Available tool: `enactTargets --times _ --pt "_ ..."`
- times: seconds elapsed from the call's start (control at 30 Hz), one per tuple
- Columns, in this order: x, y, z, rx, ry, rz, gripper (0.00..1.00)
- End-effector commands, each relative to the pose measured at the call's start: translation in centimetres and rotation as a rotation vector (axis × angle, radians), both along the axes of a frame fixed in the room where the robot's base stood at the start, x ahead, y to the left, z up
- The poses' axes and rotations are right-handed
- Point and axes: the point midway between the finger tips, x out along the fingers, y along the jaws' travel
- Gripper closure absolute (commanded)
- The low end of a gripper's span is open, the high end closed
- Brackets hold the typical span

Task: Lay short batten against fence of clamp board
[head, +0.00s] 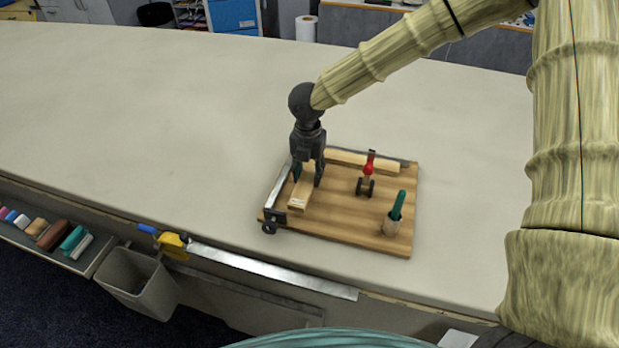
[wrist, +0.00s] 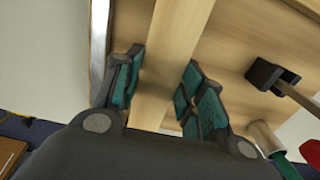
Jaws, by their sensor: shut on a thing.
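The clamp board (head: 340,222) is a flat wooden board near the table's front edge. A metal strip (head: 280,187) runs along its left side and shows at the left of the wrist view (wrist: 98,45). A long pale batten (head: 362,162) lies along the back edge, with a thin grey strip behind it. I cannot tell which strip is the fence. My gripper (head: 308,178) points down over the board's left part, shut on the short batten (head: 297,205). In the wrist view its fingers (wrist: 163,65) are on both sides of the short batten (wrist: 168,28). A gap separates it from the metal strip.
A red-handled toggle clamp (head: 367,177) stands on the board right of my gripper. A green-handled tool (head: 397,207) stands in a small holder at the front right. A yellow-and-blue bar clamp (head: 172,244) is at the table's front edge.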

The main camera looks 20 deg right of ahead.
Motion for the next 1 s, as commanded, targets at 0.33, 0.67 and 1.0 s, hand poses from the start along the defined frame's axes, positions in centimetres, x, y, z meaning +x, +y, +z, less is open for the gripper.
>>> enactTargets --times 0.33,0.67,1.0 --pt "0.0 -0.1 -2.9 0.0 0.0 -0.001 0.86" --pt "0.0 -0.1 -3.2 0.0 0.0 -0.001 0.57" --pt "0.0 -0.1 -3.2 0.0 0.0 -0.001 0.39"
